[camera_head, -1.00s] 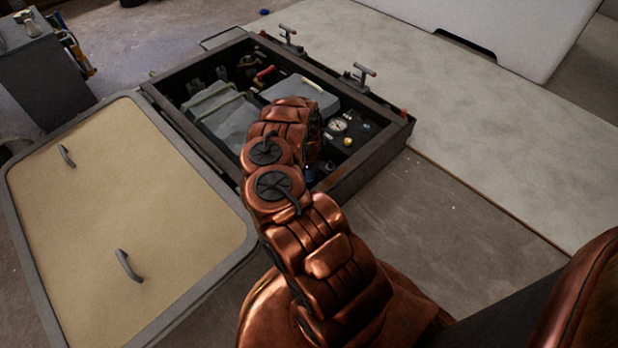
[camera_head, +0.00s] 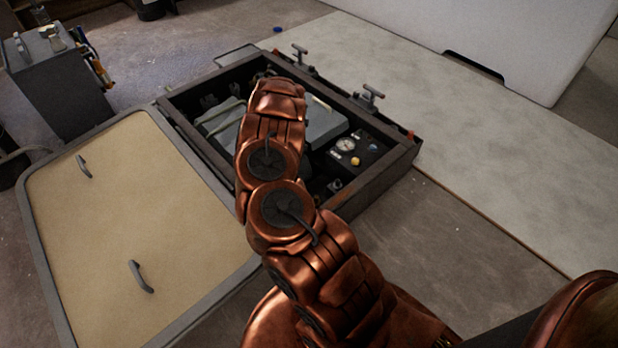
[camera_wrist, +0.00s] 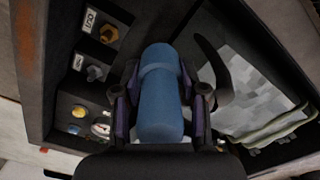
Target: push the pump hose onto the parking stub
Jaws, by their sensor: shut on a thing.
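In the wrist view, my gripper (camera_wrist: 160,88) is shut on a thick blue cylinder (camera_wrist: 160,125) with a raised band, which appears to be the pump hose's end. One finger presses on each side. A black curved piece (camera_wrist: 222,62) shows beside it. Two fittings stand on the dark wall at left, each by a white label: a brown one (camera_wrist: 108,34) and a greyish one (camera_wrist: 95,73). I cannot tell which, if either, is the parking stub. The blue piece looks apart from both. In the head view my arm hides the gripper and the hose.
The open dark-framed bay (camera_head: 375,183) holds a grey box (camera_head: 322,122) and a panel with a gauge (camera_head: 345,145) and yellow knob (camera_head: 355,161). T-handled latches (camera_head: 371,97) stand on its far rim. The tan hatch lid (camera_head: 125,235) lies open at left. A tool caddy (camera_head: 60,95) stands behind it.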

